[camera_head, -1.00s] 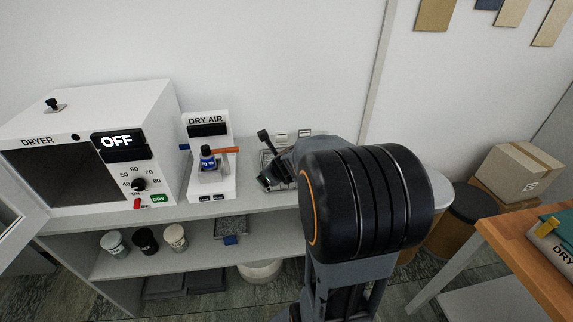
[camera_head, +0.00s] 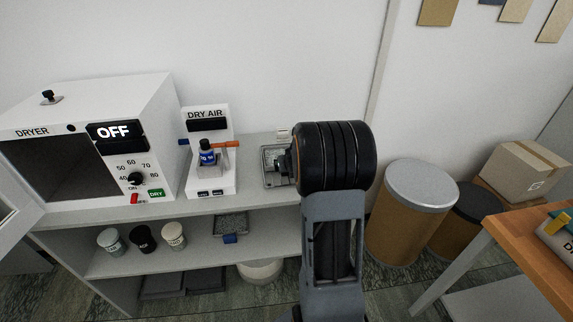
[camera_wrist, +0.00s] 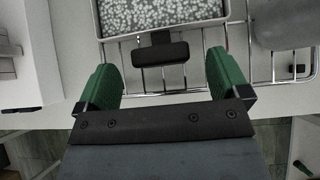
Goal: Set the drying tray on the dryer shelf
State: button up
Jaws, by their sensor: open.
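In the wrist view a tray (camera_wrist: 160,12) filled with pale granules lies on a wire rack (camera_wrist: 205,60). Its dark handle (camera_wrist: 160,53) points toward my gripper (camera_wrist: 163,66). My green fingers are open, one on each side of the handle, with gaps on both sides. In the head view the tray (camera_head: 270,156) is on the counter, partly hidden by my arm. The dryer (camera_head: 165,130) stands at the left, its door (camera_head: 12,215) open and its display reading OFF. Its chamber (camera_head: 50,170) is dark, and I cannot make out a shelf inside.
The dry air unit (camera_head: 210,180) stands between the dryer and the rack, with an orange lever. Another tray with a blue handle (camera_head: 230,239) and several cups (camera_head: 144,239) are on the shelf below. Drums (camera_head: 415,215) and a wooden table (camera_head: 535,250) are at the right.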

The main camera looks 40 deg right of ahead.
jog(key=shift+b+x, duration=0.45)
jog(key=shift+x, duration=1.8)
jog(key=shift+r, duration=0.1)
jog(key=shift+c, duration=0.2)
jog(key=c, duration=1.2)
jog(key=shift+o, duration=0.2)
